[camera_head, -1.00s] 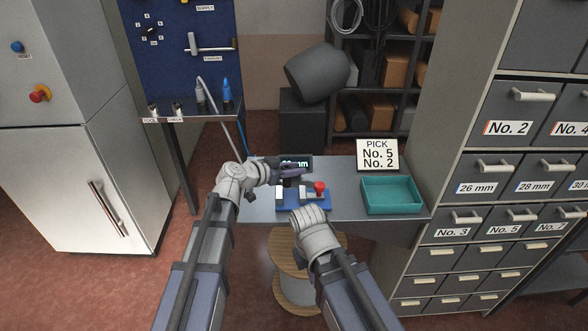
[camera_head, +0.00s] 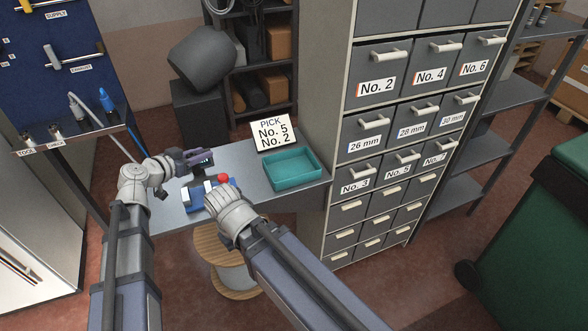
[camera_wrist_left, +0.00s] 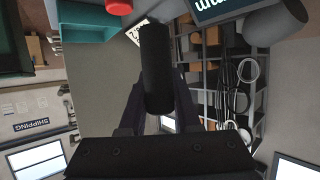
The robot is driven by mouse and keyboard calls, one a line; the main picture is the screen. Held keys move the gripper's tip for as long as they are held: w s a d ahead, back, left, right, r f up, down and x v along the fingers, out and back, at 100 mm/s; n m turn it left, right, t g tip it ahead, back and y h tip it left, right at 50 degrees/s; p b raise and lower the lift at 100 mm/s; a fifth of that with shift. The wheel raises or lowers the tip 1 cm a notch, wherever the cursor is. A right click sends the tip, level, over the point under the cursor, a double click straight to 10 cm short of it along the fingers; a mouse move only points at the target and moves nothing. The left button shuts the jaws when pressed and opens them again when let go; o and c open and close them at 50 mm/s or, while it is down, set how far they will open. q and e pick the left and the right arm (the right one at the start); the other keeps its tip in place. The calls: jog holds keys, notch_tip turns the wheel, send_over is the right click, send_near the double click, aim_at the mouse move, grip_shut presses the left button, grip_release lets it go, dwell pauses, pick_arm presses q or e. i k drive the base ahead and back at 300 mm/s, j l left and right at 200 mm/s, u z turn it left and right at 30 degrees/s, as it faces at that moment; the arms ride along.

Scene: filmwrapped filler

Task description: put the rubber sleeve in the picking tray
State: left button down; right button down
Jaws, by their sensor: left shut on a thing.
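The rubber sleeve, a black cylinder (camera_wrist_left: 157,68), sits between the fingers of my left gripper (camera_wrist_left: 158,100) in the left wrist view. My left gripper (camera_head: 198,158) is shut on it, above the bench left of the tray; the sleeve is too dark and small to make out clearly in the head view. The teal picking tray (camera_head: 294,182) stands empty on the right part of the bench, and part of it shows in the left wrist view (camera_wrist_left: 88,30). My right wrist is over the bench's front edge; its fingers are hidden.
A pick sign (camera_head: 271,133) reading No. 5 and No. 2 stands behind the tray. A blue fixture with a red knob (camera_head: 223,178) lies between my arms and the tray. A drawer cabinet (camera_head: 340,110) rises close to the tray's right. A cable spool (camera_head: 228,268) stands below.

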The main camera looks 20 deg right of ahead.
aim_at(292, 172)
jog(key=l, duration=1.4)
